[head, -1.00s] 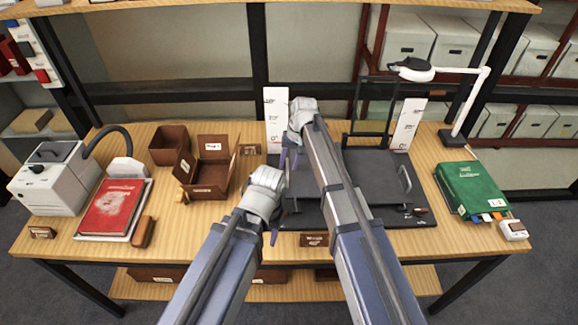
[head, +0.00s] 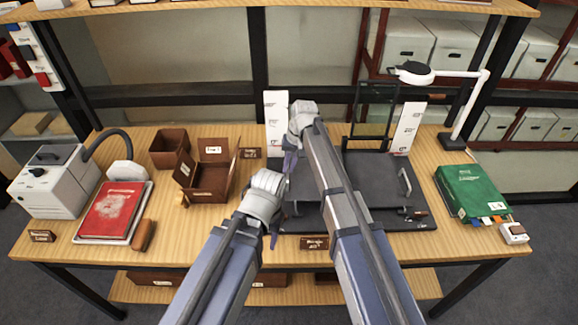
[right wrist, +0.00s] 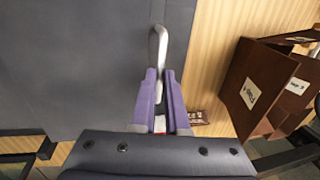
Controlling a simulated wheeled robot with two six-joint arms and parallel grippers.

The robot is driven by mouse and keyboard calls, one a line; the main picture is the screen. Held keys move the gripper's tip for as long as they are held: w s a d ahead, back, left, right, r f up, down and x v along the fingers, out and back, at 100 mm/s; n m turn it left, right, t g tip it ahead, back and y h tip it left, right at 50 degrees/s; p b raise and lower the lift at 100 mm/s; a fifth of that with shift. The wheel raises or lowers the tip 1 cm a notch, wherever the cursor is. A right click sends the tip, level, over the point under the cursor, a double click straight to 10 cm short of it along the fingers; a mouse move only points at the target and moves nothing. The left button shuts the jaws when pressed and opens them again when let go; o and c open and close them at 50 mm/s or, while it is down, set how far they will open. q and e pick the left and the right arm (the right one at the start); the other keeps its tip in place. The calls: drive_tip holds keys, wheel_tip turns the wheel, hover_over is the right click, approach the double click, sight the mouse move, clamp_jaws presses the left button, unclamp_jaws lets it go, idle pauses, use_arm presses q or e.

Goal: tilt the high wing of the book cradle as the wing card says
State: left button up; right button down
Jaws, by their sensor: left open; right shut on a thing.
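The dark grey book cradle (head: 370,170) stands at the right middle of the table. A metal handle (head: 405,182) shows on its right side. My right gripper (right wrist: 161,100) is shut on another metal handle (right wrist: 158,48) at the edge of a dark cradle panel (right wrist: 70,60), seen in the right wrist view. In the head view my right arm hides much of the cradle's left side. I cannot tell the panel's tilt. My left gripper (head: 281,216) is open near the cradle's front left corner. White printed cards stand at the left back (head: 276,125) and right back (head: 407,127); their text is unreadable.
An open brown box (head: 207,190) stands left of my grippers, with a smaller brown box (head: 169,148) behind it. A red book (head: 110,212) and a white machine (head: 55,180) are farther left. A green book (head: 472,190) and a white lamp (head: 465,110) are right.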

idle(0.8)
drive_tip(key=shift+d+r+y+p, duration=0.3)
drive_tip(key=shift+r+p, duration=0.15)
drive_tip(key=shift+r, duration=0.1)
drive_tip(key=d+r+y+p, duration=0.5)
drive_tip(key=d+r, duration=0.3)
drive_tip(key=r, duration=0.2)
drive_tip(key=shift+d+r+y, duration=0.15)
drive_tip(key=shift+d+y, duration=0.2)
drive_tip(key=shift+y, duration=0.05)
drive_tip(key=c, duration=0.9)
unclamp_jaws()
drive_tip(key=shift+d, duration=0.15)
